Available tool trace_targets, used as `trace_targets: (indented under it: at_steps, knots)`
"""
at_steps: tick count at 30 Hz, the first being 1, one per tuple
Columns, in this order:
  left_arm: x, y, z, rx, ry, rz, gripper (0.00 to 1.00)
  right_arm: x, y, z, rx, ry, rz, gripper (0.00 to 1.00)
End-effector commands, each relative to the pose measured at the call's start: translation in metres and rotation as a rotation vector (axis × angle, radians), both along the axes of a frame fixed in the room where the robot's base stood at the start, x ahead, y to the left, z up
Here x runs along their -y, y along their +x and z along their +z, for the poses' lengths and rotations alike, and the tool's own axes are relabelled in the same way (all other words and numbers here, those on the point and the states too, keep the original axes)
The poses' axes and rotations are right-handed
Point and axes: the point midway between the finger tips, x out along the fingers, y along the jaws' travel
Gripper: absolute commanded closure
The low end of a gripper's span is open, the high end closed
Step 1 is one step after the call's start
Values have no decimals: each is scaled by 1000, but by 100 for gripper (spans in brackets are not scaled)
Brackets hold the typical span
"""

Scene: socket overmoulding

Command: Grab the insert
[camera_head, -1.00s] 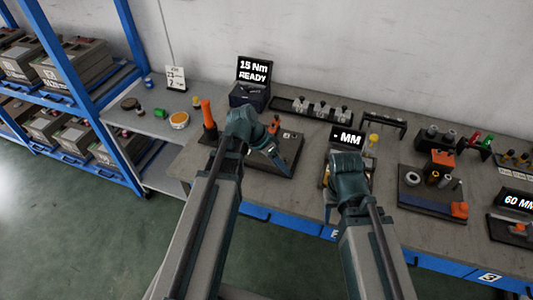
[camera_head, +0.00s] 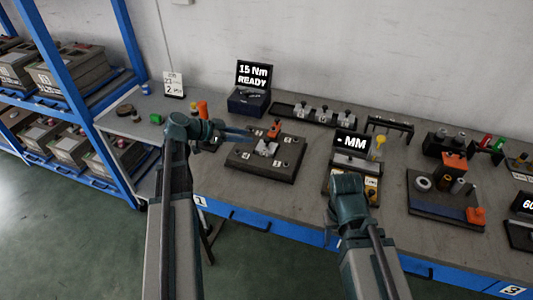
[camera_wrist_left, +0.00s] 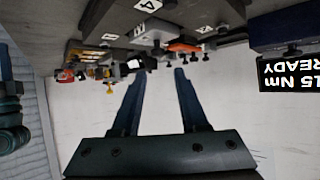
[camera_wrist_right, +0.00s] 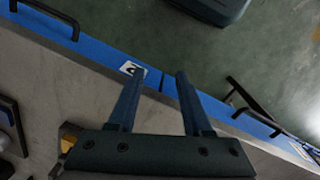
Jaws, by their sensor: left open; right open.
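No part is labelled as the insert. Several small metallic pieces (camera_head: 323,114) stand in a dark rack at the back of the bench. A grey metallic part with an orange clamp (camera_head: 274,129) sits on a dark numbered fixture plate (camera_head: 262,172). My left gripper (camera_head: 240,134) is open, its fingers pointing right above the plate's back left. Nothing is between its fingers in the left wrist view (camera_wrist_left: 157,75). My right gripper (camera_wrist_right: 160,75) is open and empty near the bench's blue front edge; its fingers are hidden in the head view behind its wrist.
A screen reading "15 Nm READY" (camera_head: 253,75) stands behind the plate. A station with an "- MM" screen (camera_head: 351,142) is behind my right wrist. Another dark fixture with orange parts (camera_head: 446,208) lies to the right.

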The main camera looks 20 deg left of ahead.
Motion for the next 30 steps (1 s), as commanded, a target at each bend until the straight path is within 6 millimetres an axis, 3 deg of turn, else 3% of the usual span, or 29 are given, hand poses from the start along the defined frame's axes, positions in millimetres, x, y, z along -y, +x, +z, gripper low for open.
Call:
trace_targets:
  at_steps: [1,6,20,30]
  knots:
    - [7,7,-10,1,1,-3,57,0,0,-10,0,0,0,50]
    - [23,22,-21,-1,0,-1,57,0,0,-21,0,0,0,50]
    - [35,32,-29,-1,1,0,57,0,0,-29,0,0,0,50]
    - [64,56,-53,-1,2,-1,57,0,0,-52,0,0,1,50]
